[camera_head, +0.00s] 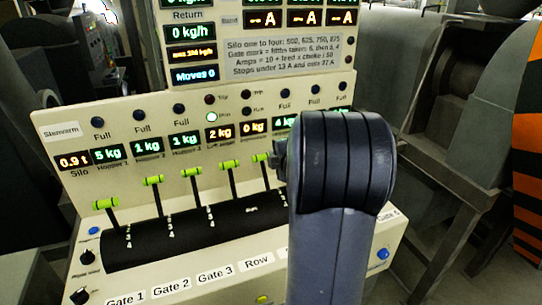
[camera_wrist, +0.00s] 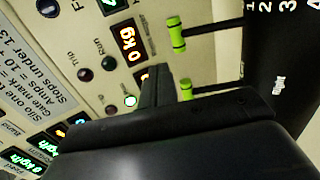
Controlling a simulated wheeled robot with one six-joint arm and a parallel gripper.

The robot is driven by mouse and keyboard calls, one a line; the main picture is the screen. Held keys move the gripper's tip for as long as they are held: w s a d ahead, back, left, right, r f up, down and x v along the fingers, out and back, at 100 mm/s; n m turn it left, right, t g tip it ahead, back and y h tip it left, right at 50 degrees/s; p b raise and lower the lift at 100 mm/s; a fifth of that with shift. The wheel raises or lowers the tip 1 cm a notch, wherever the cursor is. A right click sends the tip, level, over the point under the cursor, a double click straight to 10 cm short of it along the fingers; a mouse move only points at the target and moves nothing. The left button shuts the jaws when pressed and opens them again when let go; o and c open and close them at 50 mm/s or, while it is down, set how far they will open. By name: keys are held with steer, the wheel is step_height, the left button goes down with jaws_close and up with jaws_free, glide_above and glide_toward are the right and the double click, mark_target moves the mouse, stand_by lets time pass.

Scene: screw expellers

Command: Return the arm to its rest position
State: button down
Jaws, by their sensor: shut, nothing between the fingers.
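My arm (camera_head: 335,220) rises in front of the right part of the control panel in the head view, its rounded dark joint at the top. My gripper (camera_wrist: 158,85) shows in the wrist view as dark shapes close to the camera, shut and empty. In the head view only a small dark part shows left of the joint; the fingertips are hidden. In the wrist view the gripper overlaps the panel near a green-topped lever (camera_wrist: 185,90); I cannot tell whether they touch. Another green-topped lever (camera_wrist: 176,35) stands clear of it.
The panel (camera_head: 70,150) carries several green-topped levers (camera_head: 153,180) in a black slotted housing (camera_head: 190,228), with lamps, displays and knobs around them. A sign (camera_head: 283,58) is above. Dark machinery (camera_head: 455,115) and an orange-black striped part (camera_head: 527,150) stand at right.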

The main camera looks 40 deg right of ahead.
steer(key=shift+r+v, duration=0.25)
steer(key=shift+v, duration=1.25)
steer(key=shift+w, duration=0.15)
